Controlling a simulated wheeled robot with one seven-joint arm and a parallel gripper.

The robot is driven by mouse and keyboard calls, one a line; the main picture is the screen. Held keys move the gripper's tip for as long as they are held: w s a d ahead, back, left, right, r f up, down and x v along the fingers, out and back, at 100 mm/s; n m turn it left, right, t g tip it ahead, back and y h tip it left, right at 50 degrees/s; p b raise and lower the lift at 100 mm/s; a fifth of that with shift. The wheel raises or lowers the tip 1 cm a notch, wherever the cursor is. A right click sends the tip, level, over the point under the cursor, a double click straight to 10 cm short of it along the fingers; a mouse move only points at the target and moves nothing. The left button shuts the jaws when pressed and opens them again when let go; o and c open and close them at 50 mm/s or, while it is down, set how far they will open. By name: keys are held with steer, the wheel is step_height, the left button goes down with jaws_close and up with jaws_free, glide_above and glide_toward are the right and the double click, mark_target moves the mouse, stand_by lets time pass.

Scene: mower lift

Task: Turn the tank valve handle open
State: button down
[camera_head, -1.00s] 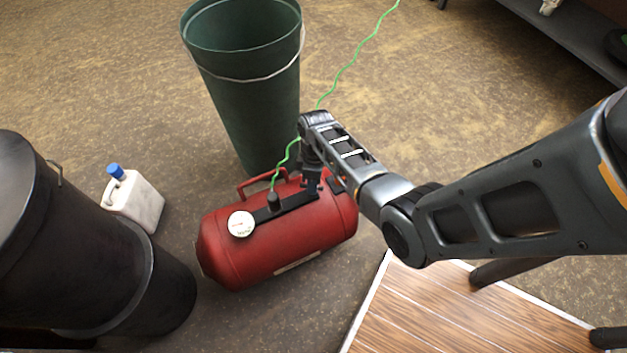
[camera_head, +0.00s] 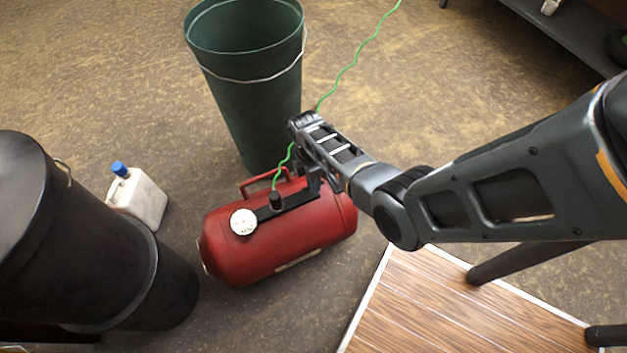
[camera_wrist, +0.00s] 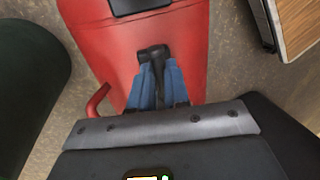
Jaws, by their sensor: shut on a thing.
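The red tank (camera_head: 290,240) lies on its side on the floor, with a round white gauge (camera_head: 243,222) and a black strip along its top. It also fills the middle of the wrist view (camera_wrist: 188,60). My gripper (camera_head: 312,184) is over the right end of the tank's top. In the wrist view its blue fingers (camera_wrist: 158,85) are shut on the black valve handle (camera_wrist: 153,54), whose end shows beyond the fingertips. In the head view my arm hides most of the handle.
A green bin (camera_head: 250,90) stands behind the tank. A white jug with a blue cap (camera_head: 140,200) and a black barrel (camera_head: 80,250) are at left. A wooden-topped table (camera_head: 430,310) is at lower right. A green hose (camera_head: 345,70) runs from the tank across the floor.

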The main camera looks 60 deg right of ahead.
steer(key=shift+w, duration=0.1)
stand_by(0.3)
steer(key=c, duration=1.1)
jaws_free()
steer(key=r+p, duration=0.1)
steer(key=r, duration=0.4)
steer(key=w+r+p, duration=0.1)
steer(key=r, duration=0.1)
steer(key=shift+w+d+r+p, duration=0.1)
steer(key=shift+d+r+p, duration=0.25)
